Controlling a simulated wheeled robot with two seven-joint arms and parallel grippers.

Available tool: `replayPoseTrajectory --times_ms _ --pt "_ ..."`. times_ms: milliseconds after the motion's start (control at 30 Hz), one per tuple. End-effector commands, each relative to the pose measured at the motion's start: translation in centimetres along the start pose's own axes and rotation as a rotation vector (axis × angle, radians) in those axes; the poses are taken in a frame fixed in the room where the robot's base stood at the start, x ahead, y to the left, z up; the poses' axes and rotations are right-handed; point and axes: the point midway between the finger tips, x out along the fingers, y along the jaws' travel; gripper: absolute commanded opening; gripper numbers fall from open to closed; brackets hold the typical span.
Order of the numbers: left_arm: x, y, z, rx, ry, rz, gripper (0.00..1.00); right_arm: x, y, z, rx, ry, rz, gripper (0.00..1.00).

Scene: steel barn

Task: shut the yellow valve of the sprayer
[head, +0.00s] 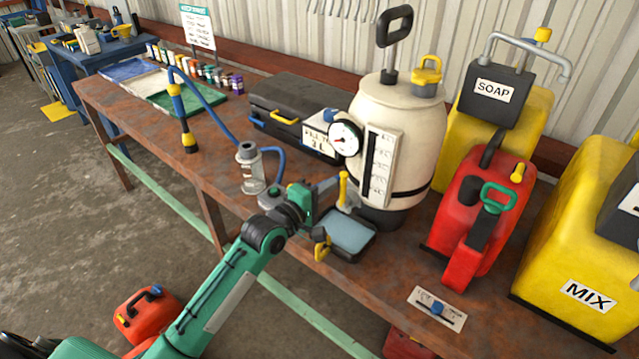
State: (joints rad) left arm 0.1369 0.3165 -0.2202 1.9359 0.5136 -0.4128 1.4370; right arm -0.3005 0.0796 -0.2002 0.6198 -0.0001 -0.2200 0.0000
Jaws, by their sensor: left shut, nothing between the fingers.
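The sprayer (412,130) is a cream tank with a black pump handle, a round gauge and a level scale, standing on the bench. A yellow upright lever (343,187), which looks like its valve, stands low at the tank's left front, above a shallow tray (352,236). My left gripper (325,190) is shut and empty, just left of the lever; I cannot tell whether it touches it. My left wrist hides part of the bench there. My right gripper is not in view.
A clear bottle (252,170) and a blue hose stand left of my gripper. A black case (290,110) lies behind. A red can (480,215) and yellow canisters (585,235) crowd the right. A small plate with a blue knob (437,308) lies at the front.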

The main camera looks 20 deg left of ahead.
Motion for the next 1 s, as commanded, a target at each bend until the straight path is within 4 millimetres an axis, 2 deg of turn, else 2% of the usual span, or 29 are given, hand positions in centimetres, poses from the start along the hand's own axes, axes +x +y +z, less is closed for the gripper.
replayPoseTrajectory --times_ms 367,1000 --pt "0.0 0.0 0.1 0.004 0.0 -0.001 0.0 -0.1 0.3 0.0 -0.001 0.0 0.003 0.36" --pt "0.1 0.3 0.9 0.118 -0.001 -0.006 0.0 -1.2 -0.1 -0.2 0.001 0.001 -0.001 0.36"
